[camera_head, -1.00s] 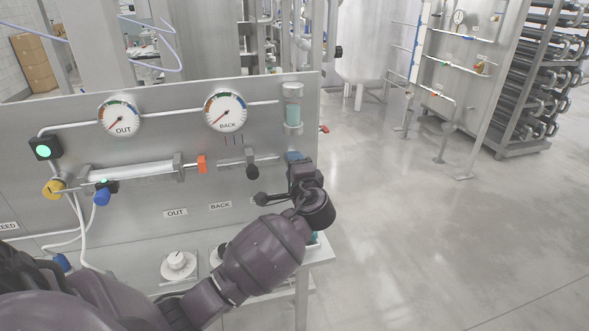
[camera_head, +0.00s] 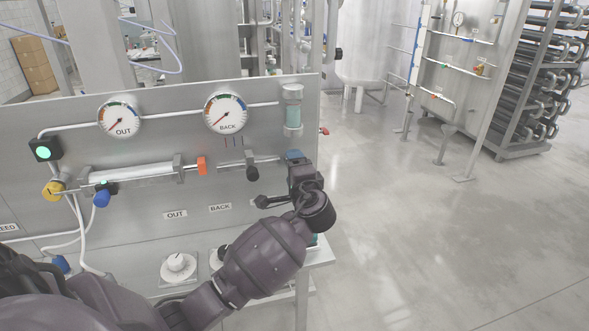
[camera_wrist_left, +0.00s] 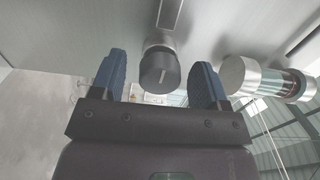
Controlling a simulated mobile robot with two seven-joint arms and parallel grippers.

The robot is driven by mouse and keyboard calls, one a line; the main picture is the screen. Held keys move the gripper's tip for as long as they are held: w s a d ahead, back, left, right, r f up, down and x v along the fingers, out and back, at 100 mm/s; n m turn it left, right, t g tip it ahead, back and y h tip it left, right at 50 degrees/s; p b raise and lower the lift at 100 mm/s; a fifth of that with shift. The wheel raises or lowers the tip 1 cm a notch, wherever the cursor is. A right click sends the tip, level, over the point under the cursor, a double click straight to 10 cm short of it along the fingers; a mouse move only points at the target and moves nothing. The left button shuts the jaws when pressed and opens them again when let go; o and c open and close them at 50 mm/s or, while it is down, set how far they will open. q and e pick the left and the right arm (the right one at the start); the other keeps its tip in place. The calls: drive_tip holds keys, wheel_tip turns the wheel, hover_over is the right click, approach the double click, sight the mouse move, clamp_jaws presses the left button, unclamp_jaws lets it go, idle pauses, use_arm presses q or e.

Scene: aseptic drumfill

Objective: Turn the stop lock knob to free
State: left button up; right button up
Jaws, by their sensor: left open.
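In the left wrist view a round black knob (camera_wrist_left: 159,72) with a pale line on its face and a steel collar behind it stands out from the panel. I take it as the stop lock knob. My left gripper (camera_wrist_left: 162,82) is open, with one blue finger on each side of the knob and a visible gap to each. I cannot tell how deep the knob sits between them. In the head view my left gripper (camera_head: 297,156) is at the panel's right end, below the sight glass (camera_head: 292,112); the knob is hidden there. My right gripper is not in view.
The steel panel (camera_head: 140,220) carries gauges marked OUT (camera_head: 120,117) and BACK (camera_head: 226,113), an orange handle (camera_head: 202,166), a black knob (camera_head: 252,173) and a yellow knob (camera_head: 53,189). A white dial (camera_head: 178,266) sits below. The floor (camera_head: 430,250) to the right is clear.

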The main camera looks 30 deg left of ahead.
use_arm(q)
drive_tip(key=v, duration=1)
drive_tip(key=shift+s+d+b, duration=0.25)
drive_tip(key=shift+s+b, duration=0.05)
drive_tip(key=shift+b, duration=0.05)
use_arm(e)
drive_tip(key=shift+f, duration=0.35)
